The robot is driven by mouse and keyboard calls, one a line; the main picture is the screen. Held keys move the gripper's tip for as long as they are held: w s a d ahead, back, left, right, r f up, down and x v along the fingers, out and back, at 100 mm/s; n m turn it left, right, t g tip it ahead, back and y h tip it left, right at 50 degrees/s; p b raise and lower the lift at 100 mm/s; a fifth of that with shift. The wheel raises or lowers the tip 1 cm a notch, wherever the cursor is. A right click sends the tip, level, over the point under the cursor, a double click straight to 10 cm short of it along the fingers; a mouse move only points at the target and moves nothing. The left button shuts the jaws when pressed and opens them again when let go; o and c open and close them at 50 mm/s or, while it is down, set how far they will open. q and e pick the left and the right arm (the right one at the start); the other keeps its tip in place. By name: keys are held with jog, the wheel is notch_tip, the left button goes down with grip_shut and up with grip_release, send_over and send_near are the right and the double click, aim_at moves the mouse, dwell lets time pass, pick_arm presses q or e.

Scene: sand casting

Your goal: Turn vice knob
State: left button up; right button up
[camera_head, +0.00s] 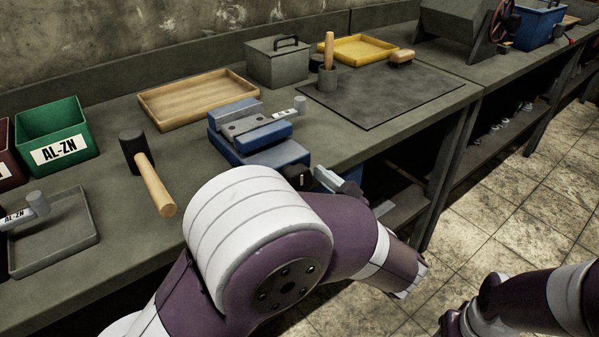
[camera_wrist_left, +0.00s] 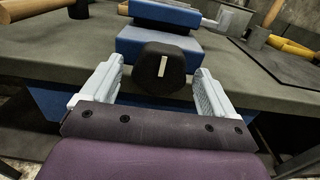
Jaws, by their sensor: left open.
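The blue and grey vice (camera_head: 262,142) sits at the front edge of the workbench. Its black knob (camera_wrist_left: 162,72), faceted with a white mark on its face, faces the left wrist camera. My left gripper (camera_wrist_left: 159,68) is open, with one pale finger on each side of the knob. I see a gap on both sides, so the fingers look apart from it. In the head view the left gripper (camera_head: 335,181) shows just in front of the vice, partly hidden by my left arm. My right arm enters at the lower right; its fingers are out of view.
A mallet (camera_head: 153,185) lies left of the vice, beside a grey tray (camera_head: 88,232). A wooden tray (camera_head: 160,116) and a grey lidded box (camera_head: 268,68) stand behind. A dark mat (camera_head: 410,95) lies to the right. Open floor (camera_head: 490,215) is at the right.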

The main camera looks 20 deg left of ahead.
pick_arm(q)
jog(key=c, duration=1.1)
jog(key=shift+o, duration=0.2)
